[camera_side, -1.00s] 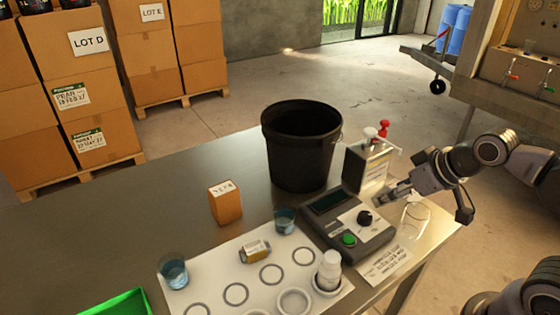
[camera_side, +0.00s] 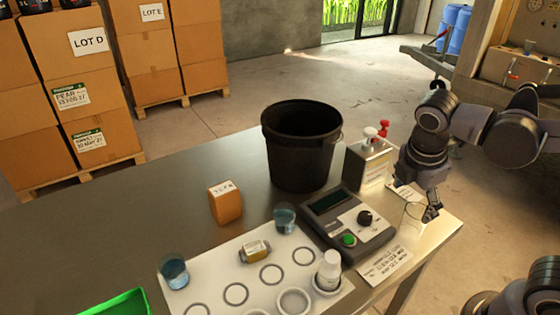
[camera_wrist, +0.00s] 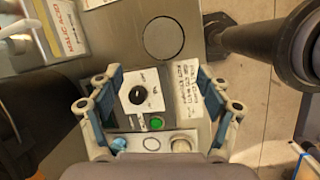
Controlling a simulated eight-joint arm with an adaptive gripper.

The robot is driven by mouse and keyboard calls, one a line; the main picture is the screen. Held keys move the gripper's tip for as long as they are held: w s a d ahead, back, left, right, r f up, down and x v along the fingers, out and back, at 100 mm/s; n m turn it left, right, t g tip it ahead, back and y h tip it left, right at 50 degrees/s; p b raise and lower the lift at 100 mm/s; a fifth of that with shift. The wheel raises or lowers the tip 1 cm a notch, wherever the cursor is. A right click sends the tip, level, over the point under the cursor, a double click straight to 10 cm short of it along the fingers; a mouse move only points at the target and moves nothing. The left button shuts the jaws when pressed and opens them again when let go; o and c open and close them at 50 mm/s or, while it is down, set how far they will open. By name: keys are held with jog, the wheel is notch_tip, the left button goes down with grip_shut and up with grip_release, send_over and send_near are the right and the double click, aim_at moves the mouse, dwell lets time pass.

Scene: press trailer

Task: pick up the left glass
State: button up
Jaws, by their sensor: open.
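A glass with bluish liquid (camera_side: 174,272) stands at the left, beside the white mat's left end. A second glass with bluish liquid (camera_side: 285,219) stands farther right, by the mat's far edge near the grey instrument (camera_side: 350,222). A bluish glass (camera_wrist: 118,144) shows partly at the bottom of the wrist view. My gripper (camera_side: 430,212) points down over the table's right end, well to the right of both glasses. In the wrist view, my gripper (camera_wrist: 160,73) is open, its blue-grey fingers spread above the instrument with nothing held between them.
A clear glass-like outline (camera_side: 413,214) is beside my gripper. A black bucket (camera_side: 301,145), a dispenser box (camera_side: 370,162), an orange block (camera_side: 225,203), a white bottle (camera_side: 328,268) and a green tray (camera_side: 122,303) stand about. The table's left is largely clear.

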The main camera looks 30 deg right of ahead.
aim_at(414, 220)
jog(key=shift+s+d+f+n+g+h, duration=0.15)
jog(key=shift+d+f+n, duration=0.3)
jog(key=shift+f, duration=0.25)
jog(key=shift+d+f+n+g+h, duration=0.2)
jog(key=shift+d+f+n, duration=0.15)
jog(key=shift+f+n, duration=0.25)
jog(key=shift+s+d+f+n+g+h, duration=0.15)
jog(key=shift+d+f+n, duration=0.25)
jog(key=shift+f, duration=0.4)
jog(key=shift+x, duration=2.65)
jog(key=shift+w+a, duration=0.15)
jog(key=c, duration=1.4)
